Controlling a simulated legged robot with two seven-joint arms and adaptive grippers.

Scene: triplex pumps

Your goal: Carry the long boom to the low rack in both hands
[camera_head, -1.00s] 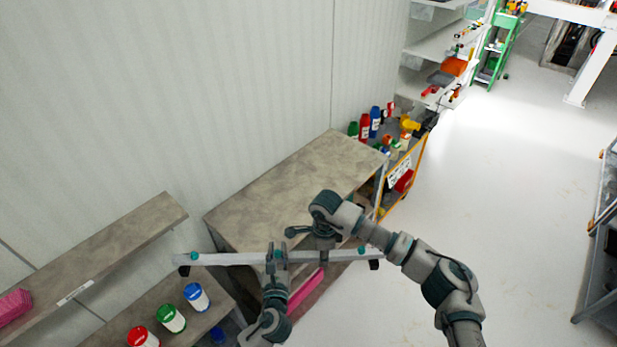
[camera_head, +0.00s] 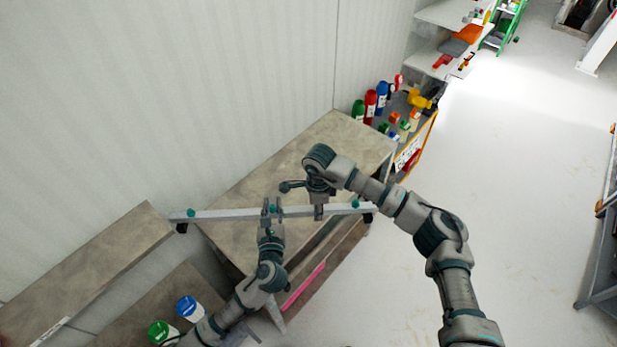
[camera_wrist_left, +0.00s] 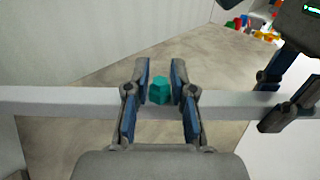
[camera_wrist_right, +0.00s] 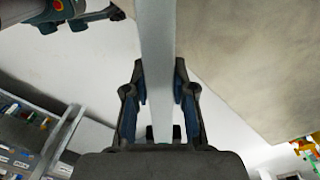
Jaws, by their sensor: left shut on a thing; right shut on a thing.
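The long boom (camera_head: 235,214) is a thin pale bar with teal knobs and dark ends. It spans the head view nearly level, in front of and partly over a brown worktop. My left gripper (camera_head: 271,208) is shut on the boom left of its middle. I cannot tell which furniture is the low rack.
The brown worktop (camera_head: 290,165) stands against the wall, its top bare. A brown shelf (camera_head: 100,265) is at lower left, with blue-lidded (camera_head: 188,308) and green-lidded (camera_head: 160,332) tubs below. A cart with bottles (camera_head: 400,125) stands beyond. Open floor (camera_head: 520,190) lies right.

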